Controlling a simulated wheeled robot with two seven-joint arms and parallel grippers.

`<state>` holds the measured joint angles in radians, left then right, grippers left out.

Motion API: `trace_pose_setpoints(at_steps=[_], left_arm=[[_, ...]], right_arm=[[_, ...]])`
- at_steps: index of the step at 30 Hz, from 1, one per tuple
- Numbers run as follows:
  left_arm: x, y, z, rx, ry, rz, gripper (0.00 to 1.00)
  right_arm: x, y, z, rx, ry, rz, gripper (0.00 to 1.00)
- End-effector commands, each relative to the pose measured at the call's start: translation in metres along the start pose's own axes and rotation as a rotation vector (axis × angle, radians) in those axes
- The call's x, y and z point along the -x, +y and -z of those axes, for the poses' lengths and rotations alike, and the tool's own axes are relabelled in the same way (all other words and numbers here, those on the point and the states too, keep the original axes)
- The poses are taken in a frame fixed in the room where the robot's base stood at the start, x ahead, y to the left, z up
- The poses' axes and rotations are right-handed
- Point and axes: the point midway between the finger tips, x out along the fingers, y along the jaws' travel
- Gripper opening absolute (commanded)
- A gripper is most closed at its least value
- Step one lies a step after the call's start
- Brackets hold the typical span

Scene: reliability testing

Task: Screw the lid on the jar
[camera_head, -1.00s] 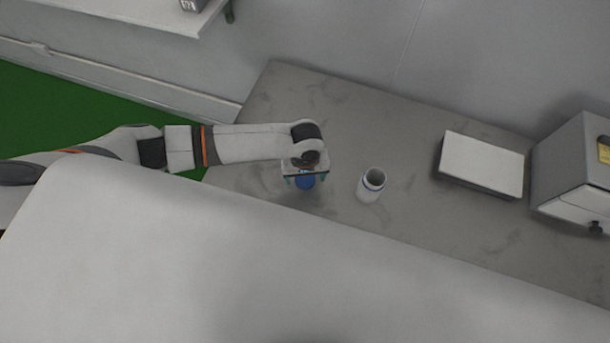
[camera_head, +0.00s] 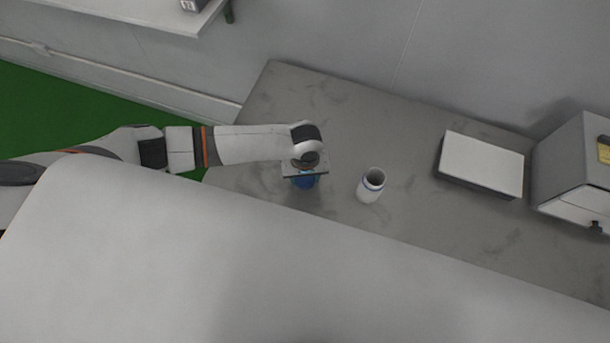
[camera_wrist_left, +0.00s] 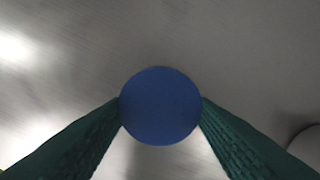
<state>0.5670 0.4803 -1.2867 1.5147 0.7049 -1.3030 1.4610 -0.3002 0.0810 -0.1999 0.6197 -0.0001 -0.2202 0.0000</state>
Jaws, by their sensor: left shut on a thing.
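The blue round lid (camera_head: 304,182) is at my left gripper (camera_head: 305,180), over the left part of the grey table. In the left wrist view the lid (camera_wrist_left: 161,106) sits between the two green fingers, which touch it on both sides; the left gripper (camera_wrist_left: 161,112) is shut on it. A dark curved edge at the right of the wrist view may be the jar. My right gripper is not in view.
A flat white-topped device (camera_head: 482,163) lies to the right of the jar on the grey table (camera_head: 290,100). A grey box (camera_head: 575,175) stands at the far right. The table between jar and flat device is clear. A wall runs along the back.

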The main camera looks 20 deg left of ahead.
Motion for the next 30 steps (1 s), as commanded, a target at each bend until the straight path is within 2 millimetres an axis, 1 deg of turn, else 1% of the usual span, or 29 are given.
trace_pose_setpoints(at_steps=[5,9,12,15,20,29,30], left_arm=[[0.026,0.0,-0.001,-0.001,-0.001,0.004,0.29],[0.055,-0.001,-0.001,-0.001,-0.002,0.004,0.29],[0.073,0.0,-0.001,0.0,-0.002,0.003,0.29],[0.087,-0.001,0.0,0.0,0.0,0.003,0.29],[0.097,0.0,0.0,0.0,-0.001,0.001,0.29],[0.098,0.0,0.0,0.0,0.0,0.001,0.29],[0.098,0.0,0.0,0.001,0.0,0.001,0.29]], right_arm=[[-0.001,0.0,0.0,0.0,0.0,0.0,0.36],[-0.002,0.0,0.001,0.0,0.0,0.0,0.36],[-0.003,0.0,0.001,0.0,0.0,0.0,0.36],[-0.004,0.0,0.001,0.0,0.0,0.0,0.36],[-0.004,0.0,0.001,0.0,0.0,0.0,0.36],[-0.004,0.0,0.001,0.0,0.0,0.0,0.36],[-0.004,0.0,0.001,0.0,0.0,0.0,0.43]])
